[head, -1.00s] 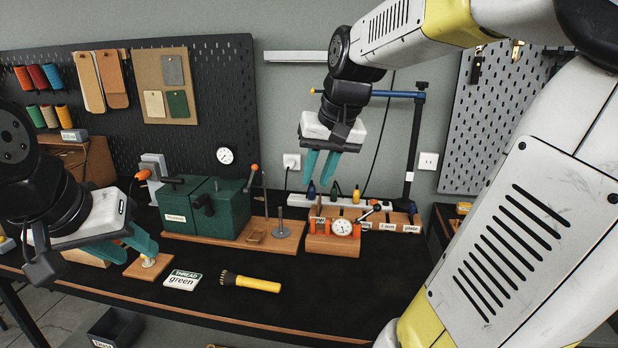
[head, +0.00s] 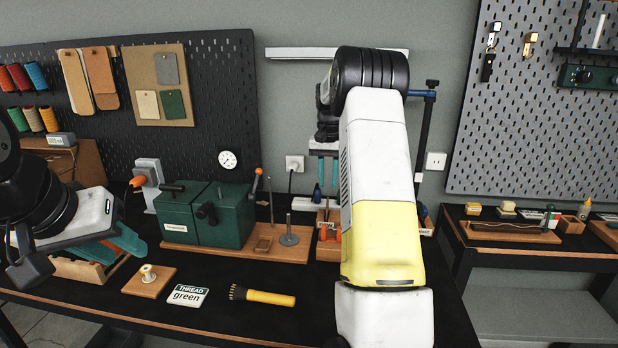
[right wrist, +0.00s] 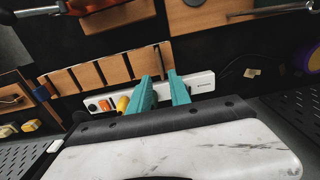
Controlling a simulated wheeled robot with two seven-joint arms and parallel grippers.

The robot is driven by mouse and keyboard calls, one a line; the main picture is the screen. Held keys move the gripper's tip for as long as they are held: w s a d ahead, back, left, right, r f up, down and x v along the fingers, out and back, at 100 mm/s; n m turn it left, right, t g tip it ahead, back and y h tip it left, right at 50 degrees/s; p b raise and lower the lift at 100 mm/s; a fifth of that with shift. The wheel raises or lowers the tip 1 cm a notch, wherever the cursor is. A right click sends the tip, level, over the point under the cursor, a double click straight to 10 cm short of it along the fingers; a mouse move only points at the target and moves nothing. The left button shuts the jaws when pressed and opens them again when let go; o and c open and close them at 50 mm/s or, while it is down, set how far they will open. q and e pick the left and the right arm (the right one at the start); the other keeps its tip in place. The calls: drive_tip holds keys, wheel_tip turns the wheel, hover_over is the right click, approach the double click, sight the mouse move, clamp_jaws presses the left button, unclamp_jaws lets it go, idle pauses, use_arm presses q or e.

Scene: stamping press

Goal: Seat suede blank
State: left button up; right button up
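I cannot make out which piece is the suede blank; none is in a gripper. A small brown piece (head: 263,245) lies on the wooden base (head: 290,252) of the green machine (head: 203,212) with black handles. My right gripper (head: 327,172) points down near the back wall, partly hidden by my own arm. In the right wrist view its two teal fingers (right wrist: 162,92) are apart with nothing between them, near a row of wooden slots (right wrist: 95,72) and a white power strip (right wrist: 195,85). My left gripper (head: 122,243) is at the left, its teal fingers apart and empty.
Leather swatches (head: 158,84) hang at back left. A second table (head: 540,257) stands right. My right arm covers the bench's right part.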

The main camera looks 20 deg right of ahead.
wheel_tip(320, 180, down, 8)
drive_tip(key=shift+s+r, duration=0.1)
drive_tip(key=shift+r, duration=0.2)
clamp_jaws()
idle(1.2)
